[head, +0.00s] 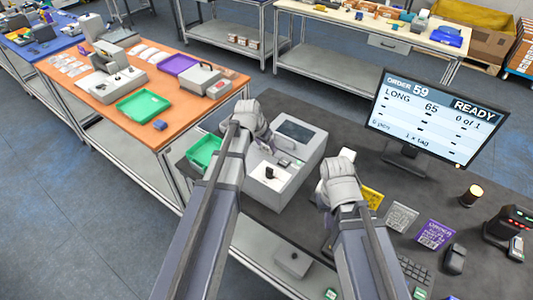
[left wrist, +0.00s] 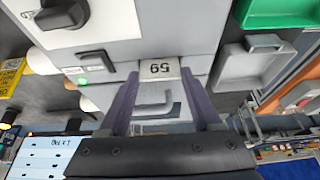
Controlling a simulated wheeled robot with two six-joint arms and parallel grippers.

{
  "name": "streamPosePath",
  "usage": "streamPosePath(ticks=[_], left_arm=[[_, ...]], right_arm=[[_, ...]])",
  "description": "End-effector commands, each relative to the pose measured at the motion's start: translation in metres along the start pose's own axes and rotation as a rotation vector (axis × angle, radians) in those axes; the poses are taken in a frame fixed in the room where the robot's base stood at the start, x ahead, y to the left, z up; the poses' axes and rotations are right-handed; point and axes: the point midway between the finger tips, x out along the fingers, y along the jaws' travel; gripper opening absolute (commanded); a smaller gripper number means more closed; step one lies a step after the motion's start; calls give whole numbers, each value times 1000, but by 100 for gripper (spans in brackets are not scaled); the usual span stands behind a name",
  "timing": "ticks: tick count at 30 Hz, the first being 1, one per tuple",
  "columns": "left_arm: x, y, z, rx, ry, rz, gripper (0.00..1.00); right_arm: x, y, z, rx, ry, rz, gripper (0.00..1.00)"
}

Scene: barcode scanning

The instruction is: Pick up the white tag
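The white tag (left wrist: 160,68), marked "59" and upside down in the left wrist view, sits at the front face of a grey-and-white machine (left wrist: 195,25). My left gripper (left wrist: 160,80) is open, with its two dark fingers apart on either side of the tag; I cannot tell whether they touch it. In the head view my left gripper (head: 262,143) is at the left side of the machine (head: 312,150), and the tag is too small to make out. My right gripper (head: 336,178) is over the dark table right of the machine; its fingers are hidden.
A monitor (head: 425,113) reads order 59, READY, 0 of 1, 1 x tag. A green bin (head: 203,150) is left of the machine. Yellow (head: 372,197), grey (head: 401,217) and purple (head: 434,233) cards lie right of my right gripper. An orange table (head: 118,112) stands at the left.

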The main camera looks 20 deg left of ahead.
Motion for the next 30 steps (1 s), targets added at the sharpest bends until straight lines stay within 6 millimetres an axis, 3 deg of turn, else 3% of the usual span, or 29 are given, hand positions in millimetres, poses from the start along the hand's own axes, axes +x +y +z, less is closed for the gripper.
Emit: streamPosePath(ticks=[2, 17, 30], left_arm=[[0, 0, 0, 0, 0, 0, 55], [0, 0, 0, 0, 0, 0, 0], [-3, 0, -1, 0, 0, 0, 0]], right_arm=[[0, 0, 0, 0, 0, 0, 0], [0, 0, 0, 0, 0, 0, 0], [-3, 0, 0, 0, 0, 0, 0]])
